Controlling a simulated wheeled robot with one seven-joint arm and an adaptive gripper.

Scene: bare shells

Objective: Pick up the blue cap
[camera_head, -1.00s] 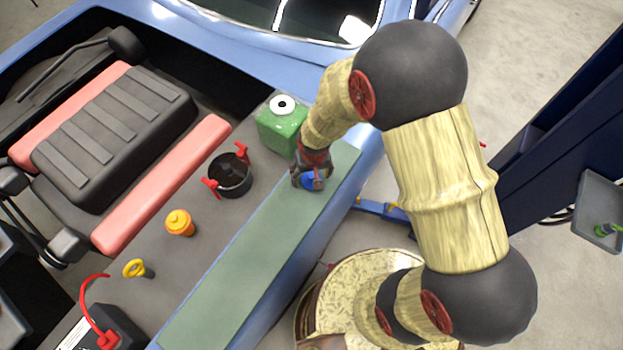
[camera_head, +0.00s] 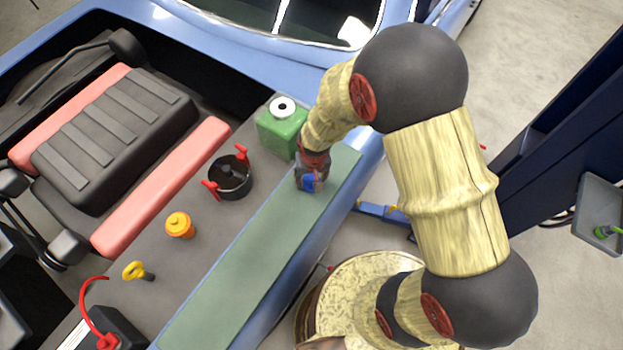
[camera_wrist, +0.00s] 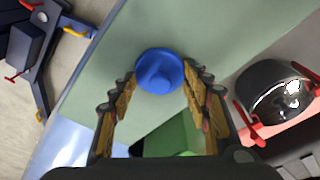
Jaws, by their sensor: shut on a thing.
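In the head view the blue cap (camera_head: 311,183) shows partly at the end of my gripper (camera_head: 311,186), over the far part of the green strip (camera_head: 255,250). The fingers hide some of the cap there. I cannot tell whether the cap still touches the strip.
A green container (camera_head: 281,128) with a white top stands just behind my gripper. A black pot (camera_head: 232,180) with red handles, an orange bottle (camera_head: 180,225) and a yellow-ringed dipstick (camera_head: 137,270) stand to the left. The near part of the strip is clear.

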